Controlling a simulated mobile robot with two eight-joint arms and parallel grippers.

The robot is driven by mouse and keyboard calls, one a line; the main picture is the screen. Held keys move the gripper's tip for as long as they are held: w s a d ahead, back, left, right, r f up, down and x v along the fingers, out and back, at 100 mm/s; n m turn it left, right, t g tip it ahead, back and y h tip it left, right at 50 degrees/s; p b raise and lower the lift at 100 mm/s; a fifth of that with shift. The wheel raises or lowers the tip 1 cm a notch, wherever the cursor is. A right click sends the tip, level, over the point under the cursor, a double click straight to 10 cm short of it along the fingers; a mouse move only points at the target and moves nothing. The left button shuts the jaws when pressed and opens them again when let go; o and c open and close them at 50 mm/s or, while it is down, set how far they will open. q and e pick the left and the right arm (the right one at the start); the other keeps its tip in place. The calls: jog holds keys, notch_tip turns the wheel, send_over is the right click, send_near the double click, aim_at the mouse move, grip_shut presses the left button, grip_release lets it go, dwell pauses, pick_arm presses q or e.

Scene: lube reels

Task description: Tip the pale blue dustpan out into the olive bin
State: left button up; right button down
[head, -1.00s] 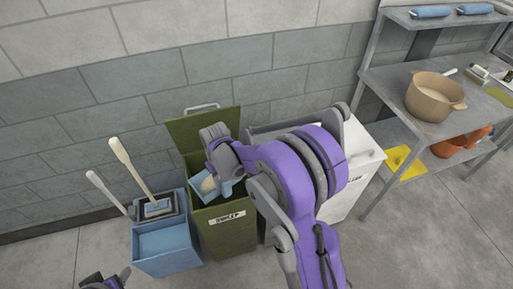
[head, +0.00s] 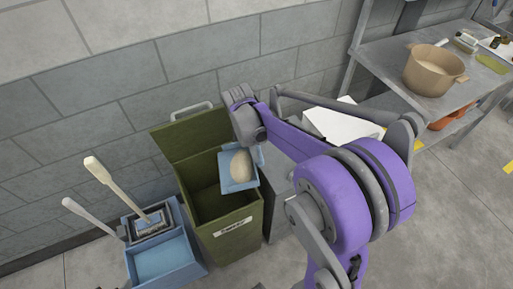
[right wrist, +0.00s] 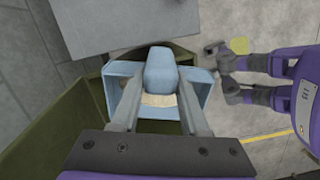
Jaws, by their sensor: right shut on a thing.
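The pale blue dustpan (head: 228,182) is over the right part of the olive bin's opening (head: 238,225) in the head view. A beige heap (head: 241,166) lies in the pan. The bin's lid stands open against the wall. My right gripper (right wrist: 158,92) is shut on the dustpan's handle, with a finger on each side in the right wrist view. The pan (right wrist: 118,72) and part of its beige load (right wrist: 160,100) show beyond the fingers there. In the head view my right wrist hides the grip.
A blue box (head: 165,262) with two pale-handled tools stands left of the bin. A white container (head: 335,122) is on the right, partly behind my arm. A grey shelf with a tan pot (head: 432,72) stands farther right. The wall is close behind the bin.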

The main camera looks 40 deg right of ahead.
jog(key=a+h, duration=0.1)
jog(key=w+a+g+h, duration=0.1)
jog(key=shift+w+a, duration=0.3)
jog(key=a+h, duration=0.1)
jog(key=w+a+g+b, duration=0.1)
jog(key=h, duration=0.1)
jog(key=shift+w+a+r+g+h, duration=0.15)
jog(key=shift+w+a+g+h, duration=0.15)
jog(key=shift+a+g, duration=0.1)
jog(key=shift+w+a+g+h+b, duration=0.35)
jog(key=shift+a+h+b, duration=0.2)
jog(key=shift+b, duration=0.2)
jog(key=shift+w+a+h+b, duration=0.25)
jog(key=shift+a+h+b, duration=0.1)
jog(key=shift+a, duration=0.1)
pick_arm(q)
jog(key=f, duration=0.2)
jog(key=s+f, duration=0.1)
jog(key=f, duration=0.1)
pick_arm(e)
jog(key=shift+r, duration=0.1)
